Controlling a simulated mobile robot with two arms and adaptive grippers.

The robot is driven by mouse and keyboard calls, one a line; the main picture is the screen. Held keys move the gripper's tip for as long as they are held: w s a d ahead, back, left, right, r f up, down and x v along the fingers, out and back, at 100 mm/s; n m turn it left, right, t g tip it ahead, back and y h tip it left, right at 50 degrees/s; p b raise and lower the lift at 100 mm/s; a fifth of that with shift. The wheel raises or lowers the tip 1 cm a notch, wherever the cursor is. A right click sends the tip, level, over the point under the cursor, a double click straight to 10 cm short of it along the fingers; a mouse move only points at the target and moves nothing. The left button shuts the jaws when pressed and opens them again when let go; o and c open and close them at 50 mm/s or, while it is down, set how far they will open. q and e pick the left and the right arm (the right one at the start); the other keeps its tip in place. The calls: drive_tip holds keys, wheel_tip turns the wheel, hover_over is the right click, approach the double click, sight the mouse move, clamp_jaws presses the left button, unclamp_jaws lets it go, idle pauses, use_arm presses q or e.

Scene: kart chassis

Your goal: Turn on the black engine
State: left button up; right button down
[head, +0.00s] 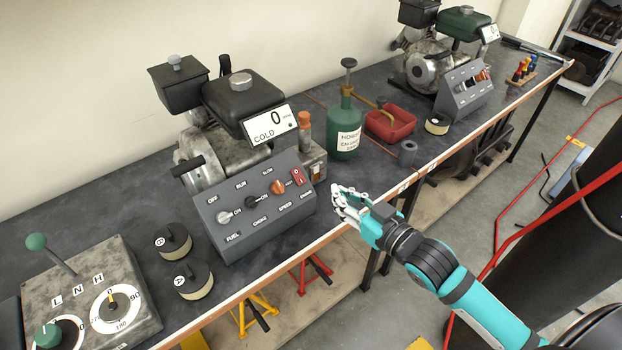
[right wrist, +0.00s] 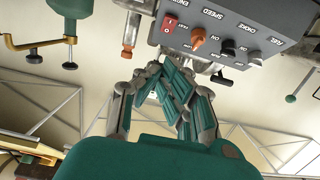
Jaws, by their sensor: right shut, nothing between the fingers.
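The black engine (head: 243,101) stands on the dark bench, its display (head: 271,126) reading 0 and COLD. Its grey control panel (head: 257,224) faces the front edge, with a silver fuel knob (head: 224,217), black choke knob (head: 251,202), orange speed knob (head: 278,187) and red engine switch (head: 297,177). The fuel and choke knobs seem turned towards ON. My right gripper (head: 338,193) is shut and empty, right of the panel and apart from it. The right wrist view shows the shut fingers (right wrist: 158,68) below the red switch (right wrist: 169,23) and orange knob (right wrist: 198,42). My left gripper is not visible.
A green engine (head: 464,24) with its own panel stands farther right. Jack stands (head: 311,272) are below the bench.

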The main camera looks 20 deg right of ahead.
approach(298, 171)
drive_tip(key=w+a+r, duration=0.1)
drive_tip(key=w+r, duration=0.2)
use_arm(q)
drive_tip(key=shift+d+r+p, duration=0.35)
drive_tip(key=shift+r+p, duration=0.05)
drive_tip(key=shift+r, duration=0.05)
use_arm(e)
drive_tip(key=shift+w+a+f, duration=0.15)
drive_tip(key=shift+w+f, duration=0.15)
drive_tip(key=shift+f, duration=0.25)
drive_tip(key=shift+w+a+f, duration=0.1)
drive_tip(key=shift+w+f, duration=0.2)
drive_tip(key=shift+f, duration=0.3)
drive_tip(key=shift+w+a+f, duration=0.15)
drive_tip(key=shift+w+f, duration=0.15)
drive_tip(key=shift+f, duration=0.25)
drive_tip(key=shift+f, duration=0.1)
